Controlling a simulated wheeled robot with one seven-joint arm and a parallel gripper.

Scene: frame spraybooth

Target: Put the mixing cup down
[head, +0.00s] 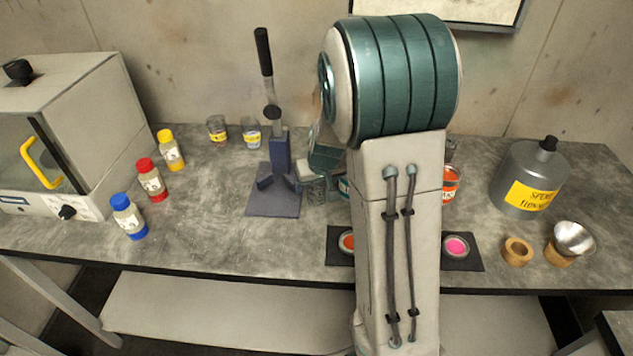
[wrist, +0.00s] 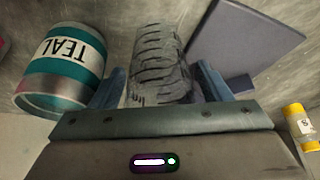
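The mixing cup (wrist: 158,62) is clear and ribbed with dark marks. In the wrist view it sits between the two blue fingers of my gripper (wrist: 160,86), which close on its sides. In the head view the cup (head: 316,192) shows small beside the press base, just left of my arm, at about tabletop height. I cannot tell whether its bottom touches the table.
A can labelled TEAL (wrist: 68,62) stands close to the cup. The press (head: 280,160) on its dark plate (wrist: 245,45) is on the other side. Several bottles, including a red-capped one (head: 152,180), stand left. A metal flask (head: 529,178) stands right.

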